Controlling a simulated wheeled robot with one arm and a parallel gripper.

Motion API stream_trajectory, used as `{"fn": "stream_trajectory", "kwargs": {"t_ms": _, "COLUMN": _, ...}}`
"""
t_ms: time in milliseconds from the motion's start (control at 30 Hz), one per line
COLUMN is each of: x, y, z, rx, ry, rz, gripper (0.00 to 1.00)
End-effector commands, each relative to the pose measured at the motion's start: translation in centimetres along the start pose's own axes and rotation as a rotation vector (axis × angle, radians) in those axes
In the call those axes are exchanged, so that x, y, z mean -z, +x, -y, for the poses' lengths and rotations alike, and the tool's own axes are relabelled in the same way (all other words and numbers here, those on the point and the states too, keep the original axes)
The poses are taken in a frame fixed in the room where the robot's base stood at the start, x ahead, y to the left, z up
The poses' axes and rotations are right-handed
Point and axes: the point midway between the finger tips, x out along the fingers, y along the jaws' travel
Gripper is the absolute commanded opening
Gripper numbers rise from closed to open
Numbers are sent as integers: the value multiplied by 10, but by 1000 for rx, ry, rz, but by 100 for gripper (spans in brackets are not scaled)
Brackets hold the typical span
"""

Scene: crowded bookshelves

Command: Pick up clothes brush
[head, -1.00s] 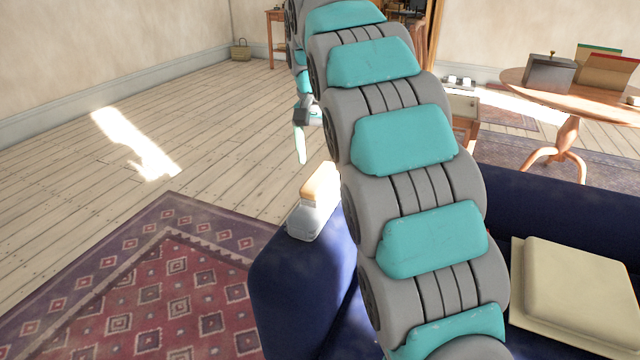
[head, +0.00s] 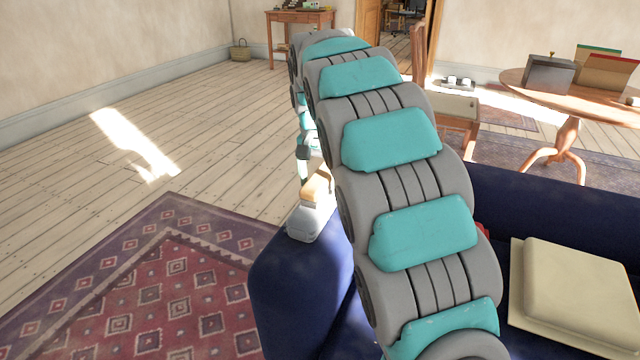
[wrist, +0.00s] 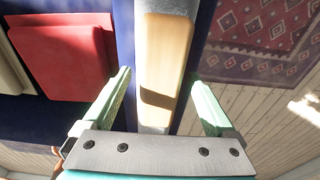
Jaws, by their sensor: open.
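The clothes brush (head: 312,218) lies on the blue sofa's left armrest in the head view. It has a pale grey body and a wooden part, partly covered by my gripper and arm. In the wrist view the brush (wrist: 165,65) runs lengthwise between my fingers, with its tan wooden face towards the camera and a shadow across it. My gripper (wrist: 160,82) is open, with one teal finger on each side of the brush. I see gaps on both sides; the exact height above it I cannot tell.
The blue sofa (head: 285,285) holds a cream cushion-like object (head: 580,290). A red flat object (wrist: 62,55) lies left of the brush in the wrist view. A patterned rug (head: 150,290) and bare floor are beside the armrest. A round table (head: 515,80) stands at back right.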

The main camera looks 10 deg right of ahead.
Motion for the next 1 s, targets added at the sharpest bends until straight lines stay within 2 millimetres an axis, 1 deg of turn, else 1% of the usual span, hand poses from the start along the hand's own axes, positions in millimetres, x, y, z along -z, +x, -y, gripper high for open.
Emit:
{"fn": "stream_trajectory", "kwargs": {"t_ms": 200, "x": 0, "y": 1, "z": 0, "rx": 1, "ry": 0, "rz": -1, "gripper": 90}}
{"fn": "stream_trajectory", "kwargs": {"t_ms": 1000, "x": 0, "y": 1, "z": 0, "rx": 0, "ry": 0, "rz": 0, "gripper": 0}}
